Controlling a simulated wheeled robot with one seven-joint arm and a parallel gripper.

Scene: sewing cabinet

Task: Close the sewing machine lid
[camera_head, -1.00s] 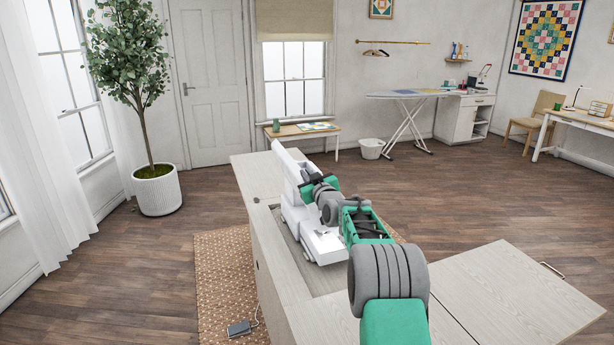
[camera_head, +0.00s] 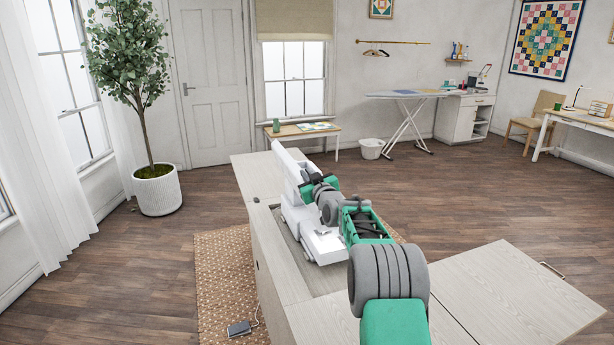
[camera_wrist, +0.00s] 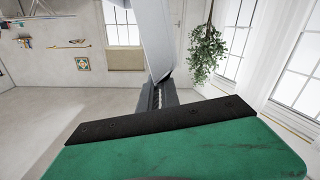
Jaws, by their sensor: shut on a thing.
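The white sewing machine (camera_head: 325,245) sits in the recess of a pale wood cabinet. Its white lid (camera_head: 286,172) stands raised and tilted above the machine, leaning up to the left. My gripper (camera_head: 307,188) is at the right edge of this lid and shut on it; my own wrist hides part of the contact. In the wrist view the picture is upside down, and the pale lid (camera_wrist: 150,35) runs into the dark jaws of my gripper (camera_wrist: 163,88). My arm crosses above the cabinet and hides part of the machine.
The cabinet top (camera_head: 252,172) is clear at the far end. A wide leaf (camera_head: 515,295) with a handle extends at the right. A woven rug (camera_head: 222,280) with a foot pedal (camera_head: 239,328) lies at the left. A potted tree (camera_head: 157,190) stands farther left.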

